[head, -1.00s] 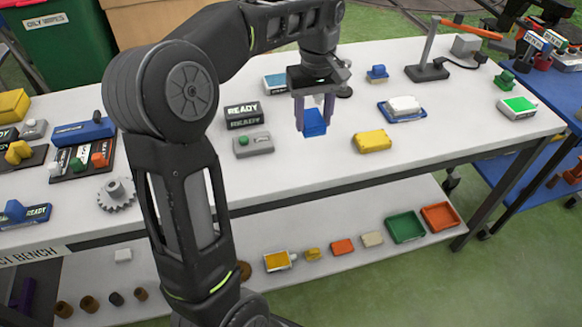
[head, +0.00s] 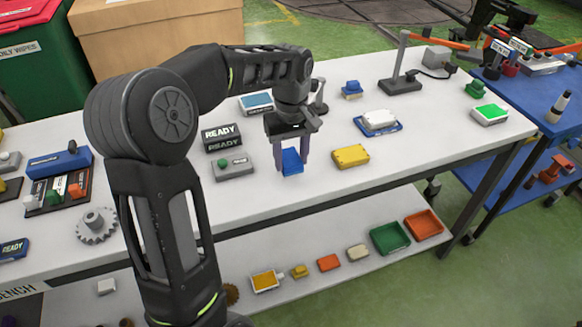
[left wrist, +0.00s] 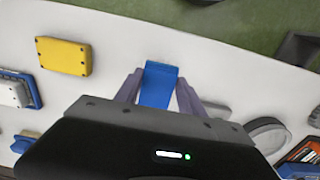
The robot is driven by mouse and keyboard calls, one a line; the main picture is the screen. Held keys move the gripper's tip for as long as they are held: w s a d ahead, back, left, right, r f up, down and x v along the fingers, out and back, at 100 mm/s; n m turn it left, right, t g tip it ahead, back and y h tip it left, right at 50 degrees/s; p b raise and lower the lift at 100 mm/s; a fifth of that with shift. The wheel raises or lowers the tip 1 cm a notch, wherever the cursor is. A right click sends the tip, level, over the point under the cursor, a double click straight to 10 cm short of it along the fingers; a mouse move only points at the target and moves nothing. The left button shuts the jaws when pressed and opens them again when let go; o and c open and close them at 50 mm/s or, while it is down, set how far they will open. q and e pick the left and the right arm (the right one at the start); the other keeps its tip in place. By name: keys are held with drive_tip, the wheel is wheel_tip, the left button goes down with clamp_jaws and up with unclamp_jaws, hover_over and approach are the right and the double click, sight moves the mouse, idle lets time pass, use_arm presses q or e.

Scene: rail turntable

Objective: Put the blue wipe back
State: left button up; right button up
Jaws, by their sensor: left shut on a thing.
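The blue wipe (head: 292,164) is a small blue block between the fingers of my left gripper (head: 291,158), low over the white bench top. I cannot tell whether its underside touches the bench. My left gripper is shut on it with the fingers pointing down. In the left wrist view the wipe (left wrist: 159,84) shows as a blue strip between the two purple-grey fingers. My right gripper is not in view.
A yellow block (head: 351,156) lies right of the wipe, with a white block (head: 379,118) on a blue tray (head: 396,128) behind. A grey button box (head: 234,168) and READY sign (head: 222,138) stand left. The bench's front edge is near; bins (head: 390,238) stand on the lower shelf.

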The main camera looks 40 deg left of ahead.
sight(291, 161)
use_arm(q)
drive_tip(key=shift+f, duration=1.85)
drive_tip(key=shift+f, duration=0.2)
drive_tip(key=o, duration=1.3)
drive_tip(key=shift+r, duration=0.15)
wheel_tip(291, 161, up, 12)
drive_tip(key=shift+r, duration=0.1)
